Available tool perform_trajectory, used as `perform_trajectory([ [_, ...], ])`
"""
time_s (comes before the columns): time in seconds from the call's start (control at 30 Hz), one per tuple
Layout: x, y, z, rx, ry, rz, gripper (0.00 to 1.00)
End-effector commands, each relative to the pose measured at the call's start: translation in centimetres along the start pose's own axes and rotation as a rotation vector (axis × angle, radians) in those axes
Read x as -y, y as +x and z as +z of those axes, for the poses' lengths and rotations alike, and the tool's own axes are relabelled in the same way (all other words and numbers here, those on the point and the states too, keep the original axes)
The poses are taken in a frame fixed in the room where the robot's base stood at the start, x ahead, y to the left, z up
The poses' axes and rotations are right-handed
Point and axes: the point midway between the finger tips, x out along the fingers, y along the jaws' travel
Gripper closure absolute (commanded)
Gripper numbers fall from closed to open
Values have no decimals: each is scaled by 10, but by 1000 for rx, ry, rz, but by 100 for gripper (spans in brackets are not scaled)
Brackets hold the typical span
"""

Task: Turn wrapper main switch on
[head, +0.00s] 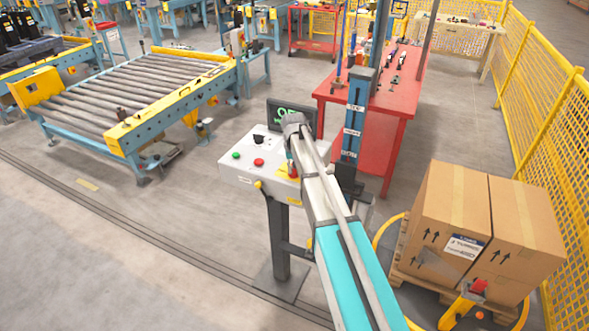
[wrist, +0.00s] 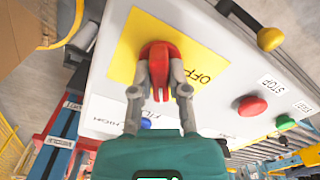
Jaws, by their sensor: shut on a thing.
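The main switch is a red knob (wrist: 157,62) on a yellow plate (wrist: 133,48), on the sloped face of a light grey control box. "OFF" is printed on the plate to the right of the knob in the wrist view. My gripper (wrist: 158,84) has one finger on each side of the red handle and is shut on it. In the head view the control box (head: 232,172) stands on a dark post. My arm reaches over its right end there and hides most of the switch.
On the same panel are a red STOP button (wrist: 251,106), a green START button (wrist: 285,122) and a lever with a yellow ball (wrist: 270,39). A dark display (head: 285,115) stands behind the box. Cartons (head: 452,215) on a pallet are to the right; a roller conveyor (head: 150,85) is at left.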

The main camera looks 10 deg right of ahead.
Motion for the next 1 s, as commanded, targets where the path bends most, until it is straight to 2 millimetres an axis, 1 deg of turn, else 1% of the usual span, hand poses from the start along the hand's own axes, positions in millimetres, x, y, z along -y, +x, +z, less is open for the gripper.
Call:
perform_trajectory([
  [0.2,0,0,2,3,206,0,100],
  [0.5,0,0,2,3,445,1,100],
  [0.73,0,0,2,3,550,1,100],
  [1.0,0,0,2,3,584,2,100],
])
